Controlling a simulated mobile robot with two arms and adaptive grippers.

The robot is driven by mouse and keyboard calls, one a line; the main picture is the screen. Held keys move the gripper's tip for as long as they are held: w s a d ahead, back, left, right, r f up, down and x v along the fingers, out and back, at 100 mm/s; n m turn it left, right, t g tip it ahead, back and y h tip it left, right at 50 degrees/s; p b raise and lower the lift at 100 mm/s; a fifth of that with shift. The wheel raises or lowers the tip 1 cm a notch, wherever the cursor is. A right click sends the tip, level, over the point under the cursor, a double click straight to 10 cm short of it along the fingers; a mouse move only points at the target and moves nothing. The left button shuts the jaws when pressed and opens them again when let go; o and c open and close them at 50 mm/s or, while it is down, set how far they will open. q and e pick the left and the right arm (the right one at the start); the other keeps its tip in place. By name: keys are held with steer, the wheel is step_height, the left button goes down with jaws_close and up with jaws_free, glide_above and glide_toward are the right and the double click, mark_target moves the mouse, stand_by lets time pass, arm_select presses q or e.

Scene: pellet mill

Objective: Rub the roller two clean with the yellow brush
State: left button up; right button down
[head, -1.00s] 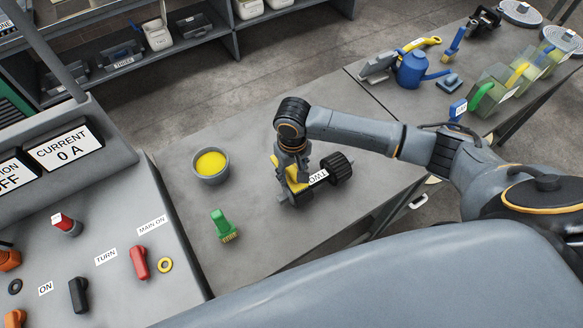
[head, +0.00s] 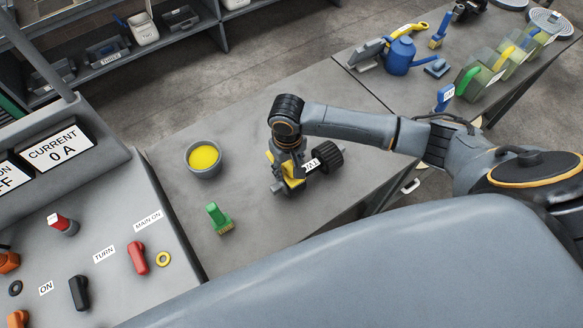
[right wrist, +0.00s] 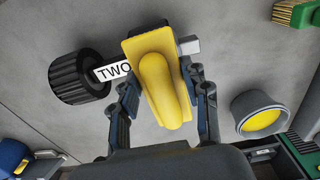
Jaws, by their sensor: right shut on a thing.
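My right gripper (head: 287,165) points down over the bench and is shut on the yellow brush (head: 292,182). In the right wrist view the brush (right wrist: 160,85) sits between the two fingers. Roller two (head: 327,158), a dark ribbed drum with a shaft and a white TWO label, lies on the bench right by the brush. In the wrist view its drum (right wrist: 80,78) is left of the brush and a grey shaft end shows right of it. The brush covers the middle of the roller, so I cannot tell whether the bristles touch it. My left gripper is not in view.
A grey bowl with yellow contents (head: 203,158) and a green brush (head: 219,218) stand left of the gripper. A control panel (head: 95,235) is at the left. A blue can (head: 400,57) and clear bins (head: 485,82) are on the far bench. The front of the bench is clear.

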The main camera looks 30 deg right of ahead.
steer(key=shift+w+a, duration=0.2)
steer(key=shift+w, duration=0.95)
steer(key=shift+s, duration=0.1)
steer(key=shift+s+d, duration=0.2)
steer(key=shift+s, duration=0.8)
steer(key=shift+s+d, duration=0.15)
steer(key=shift+s, duration=0.85)
steer(key=shift+w, duration=0.15)
steer(key=shift+w, duration=2)
steer(key=shift+d, duration=0.1)
